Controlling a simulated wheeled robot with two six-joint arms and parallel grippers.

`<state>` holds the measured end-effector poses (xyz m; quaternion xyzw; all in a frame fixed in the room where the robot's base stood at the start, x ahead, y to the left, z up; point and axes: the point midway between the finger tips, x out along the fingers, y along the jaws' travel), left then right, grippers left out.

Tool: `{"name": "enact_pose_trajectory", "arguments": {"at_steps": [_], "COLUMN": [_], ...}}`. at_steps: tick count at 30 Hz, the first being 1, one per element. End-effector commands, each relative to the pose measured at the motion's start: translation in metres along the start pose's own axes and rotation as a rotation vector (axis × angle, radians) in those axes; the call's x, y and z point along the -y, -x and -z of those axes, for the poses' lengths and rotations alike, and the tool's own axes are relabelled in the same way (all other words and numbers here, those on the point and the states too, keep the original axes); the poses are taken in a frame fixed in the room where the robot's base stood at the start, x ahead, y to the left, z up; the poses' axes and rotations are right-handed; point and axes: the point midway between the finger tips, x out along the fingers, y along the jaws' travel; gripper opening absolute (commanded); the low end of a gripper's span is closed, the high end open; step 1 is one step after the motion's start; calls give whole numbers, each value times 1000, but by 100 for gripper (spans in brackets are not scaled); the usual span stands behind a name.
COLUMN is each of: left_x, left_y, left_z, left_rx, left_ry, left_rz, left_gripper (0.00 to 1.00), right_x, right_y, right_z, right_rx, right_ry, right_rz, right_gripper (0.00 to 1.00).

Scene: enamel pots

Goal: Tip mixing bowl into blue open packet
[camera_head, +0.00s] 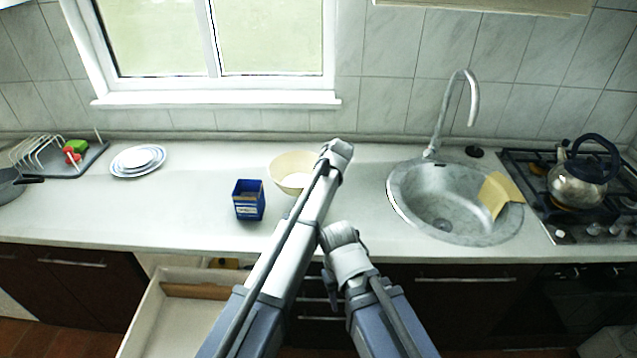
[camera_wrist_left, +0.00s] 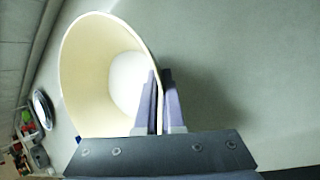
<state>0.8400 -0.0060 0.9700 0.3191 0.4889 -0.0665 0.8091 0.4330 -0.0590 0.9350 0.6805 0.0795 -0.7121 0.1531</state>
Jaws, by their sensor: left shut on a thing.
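The cream mixing bowl (camera_head: 281,175) is at the back middle of the counter, partly hidden behind my left arm; I cannot tell whether it is lifted. The blue open packet (camera_head: 249,200) stands upright to its left and nearer the front edge. My left gripper (camera_wrist_left: 162,95) is shut on the rim of the mixing bowl, which also shows in the left wrist view (camera_wrist_left: 85,75), with a finger on each side of the wall. The bowl's inside is pale and its contents are unclear. In the head view my left fingers are hidden. My right gripper's fingers are not visible.
Stacked plates (camera_head: 138,160) and a dish rack (camera_head: 60,158) are at the left. A round sink (camera_head: 445,205) with a yellow cloth (camera_head: 497,194) and a kettle (camera_head: 577,184) are at the right. An open drawer (camera_head: 165,315) juts out below.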

Motion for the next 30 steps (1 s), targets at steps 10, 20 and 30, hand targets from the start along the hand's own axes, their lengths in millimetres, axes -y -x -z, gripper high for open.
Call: {"name": "enact_pose_trajectory", "arguments": {"at_steps": [10, 20, 30], "left_x": [0, -2, -8], "left_y": [0, 3, 10], "left_z": [-1, 0, 1], "left_rx": [-1, 6, 42], "left_ry": [2, 6, 34], "left_rz": [-2, 2, 25], "left_gripper": [0, 0, 0], "right_x": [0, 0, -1], "right_y": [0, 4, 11], "right_z": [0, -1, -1], "right_rx": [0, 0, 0], "right_ry": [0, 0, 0], "right_rz": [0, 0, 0], "right_gripper": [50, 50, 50]}}
